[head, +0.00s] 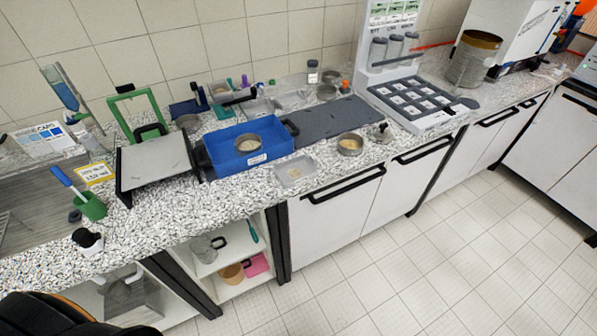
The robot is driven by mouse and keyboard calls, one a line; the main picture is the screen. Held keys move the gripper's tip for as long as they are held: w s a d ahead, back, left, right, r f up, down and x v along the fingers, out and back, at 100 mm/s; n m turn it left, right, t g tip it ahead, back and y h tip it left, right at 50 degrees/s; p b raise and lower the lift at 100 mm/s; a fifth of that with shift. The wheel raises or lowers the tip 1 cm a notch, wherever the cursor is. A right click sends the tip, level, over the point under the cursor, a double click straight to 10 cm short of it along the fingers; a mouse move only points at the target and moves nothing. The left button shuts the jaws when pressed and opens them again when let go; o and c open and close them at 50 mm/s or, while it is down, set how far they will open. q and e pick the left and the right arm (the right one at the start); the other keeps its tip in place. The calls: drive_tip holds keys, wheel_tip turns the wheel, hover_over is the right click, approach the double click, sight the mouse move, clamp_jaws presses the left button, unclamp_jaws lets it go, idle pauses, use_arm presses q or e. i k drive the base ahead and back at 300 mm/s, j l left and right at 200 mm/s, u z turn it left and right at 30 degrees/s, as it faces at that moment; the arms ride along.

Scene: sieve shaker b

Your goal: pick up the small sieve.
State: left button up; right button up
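Several round metal sieve-like pans are in the head view, and I cannot tell for certain which one the task calls the small sieve. One shallow pan (350,145) with tan contents sits on the speckled counter near its front edge, right of the blue tray. A similar pan (248,144) with pale contents sits in the blue tray (226,168). A smaller round dish (327,92) stands farther back. A taller metal sieve stack (473,60) stands at the far right of the counter. Neither of my grippers shows.
A clear shallow dish (295,171) lies at the counter's front edge. A dark grey mat (335,120) lies behind the right pan. A white rack (420,105) stands right of it. A grey plate (156,162) and green frame (134,109) stand left. Tiled floor in front is clear.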

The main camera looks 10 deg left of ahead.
sight(349, 144)
drive_tip(key=l+u, duration=0.1)
drive_tip(key=u, duration=0.6)
drive_tip(key=i+l+u, duration=0.15)
drive_tip(key=l+u, duration=0.25)
drive_tip(key=l, duration=0.15)
drive_tip(key=l+u, duration=0.4)
drive_tip(key=l, duration=0.2)
drive_tip(key=l+u, duration=0.35)
drive_tip(key=l, duration=0.25)
